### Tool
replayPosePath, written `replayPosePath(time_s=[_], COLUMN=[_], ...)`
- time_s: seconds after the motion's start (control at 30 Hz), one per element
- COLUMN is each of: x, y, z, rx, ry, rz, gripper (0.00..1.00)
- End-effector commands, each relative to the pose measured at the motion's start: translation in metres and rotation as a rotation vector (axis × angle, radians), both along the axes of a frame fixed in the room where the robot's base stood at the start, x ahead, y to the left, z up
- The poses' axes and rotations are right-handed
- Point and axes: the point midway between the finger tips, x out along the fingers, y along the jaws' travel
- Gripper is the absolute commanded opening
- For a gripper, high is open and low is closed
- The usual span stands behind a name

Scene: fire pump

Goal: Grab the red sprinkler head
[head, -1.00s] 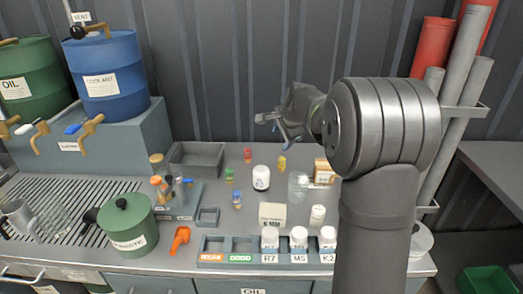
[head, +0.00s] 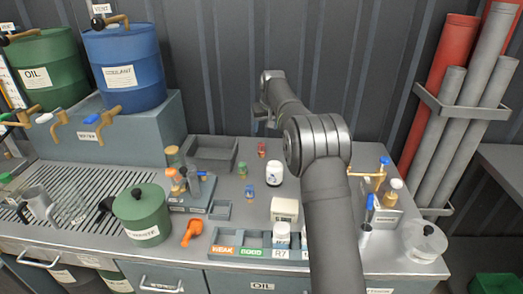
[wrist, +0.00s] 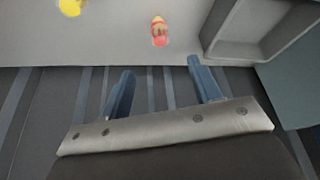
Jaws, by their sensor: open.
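The red sprinkler head (head: 262,150) stands near the back of the grey counter, right of an empty grey tray. My gripper (head: 264,112) is high against the back wall, above and behind the red head in the head view. Its two blue fingers (wrist: 160,68) are apart with nothing between them. A yellow piece (wrist: 70,7) shows at the wrist view's top left edge; my arm hides that area in the head view.
Green (head: 242,170) and blue (head: 249,191) sprinkler heads stand in front of the red one, with a white jar (head: 274,173) nearby. The empty grey tray (head: 211,168) lies to the left. The corrugated wall (head: 215,70) rises close behind.

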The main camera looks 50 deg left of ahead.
Motion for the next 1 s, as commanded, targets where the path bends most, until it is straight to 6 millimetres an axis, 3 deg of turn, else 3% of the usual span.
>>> replayPosePath(time_s=[0.2, 0.4, 0.73, 1.0], x=[0.008, 0.014, 0.019, 0.027], y=[0.017, 0.030, 0.039, 0.054], z=[-0.047, -0.079, -0.096, -0.121], rx=[-0.001, 0.000, 0.000, 0.001], ry=[0.002, 0.002, 0.001, 0.001], rz=[-0.001, -0.002, -0.003, -0.004], gripper=[0.58, 0.58, 0.58, 0.58])
